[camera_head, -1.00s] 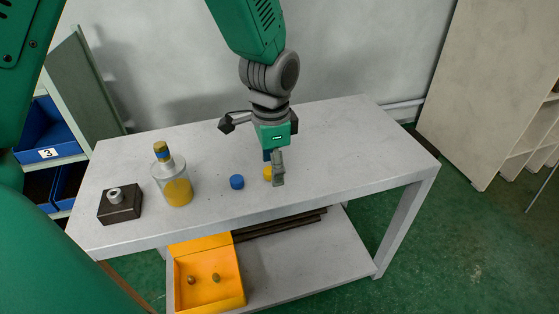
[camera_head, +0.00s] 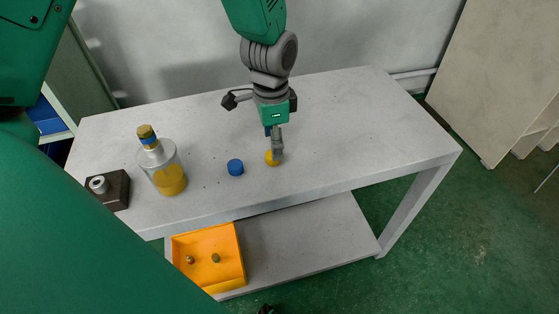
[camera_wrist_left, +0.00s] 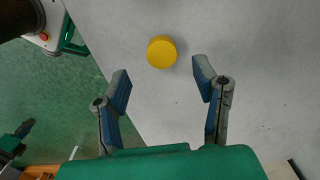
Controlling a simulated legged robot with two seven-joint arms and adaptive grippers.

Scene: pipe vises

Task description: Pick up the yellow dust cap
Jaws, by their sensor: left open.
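The yellow dust cap (camera_head: 270,158) lies on the white table near its front edge, partly hidden behind a finger of my left gripper (camera_head: 274,143). In the left wrist view the cap (camera_wrist_left: 162,52) is a round yellow disc on the table, just beyond and between the fingertips. My left gripper (camera_wrist_left: 161,76) is open and empty, its blue-padded fingers apart on either side, and it does not visibly touch the cap. I do not make out my right gripper.
A blue cap (camera_head: 235,167) lies left of the yellow one. A clear bottle with yellow contents (camera_head: 168,178) and a dark block with a metal ring (camera_head: 115,190) stand further left. An orange bin (camera_head: 207,246) sits on the lower shelf (camera_head: 320,240). The table's right side is clear.

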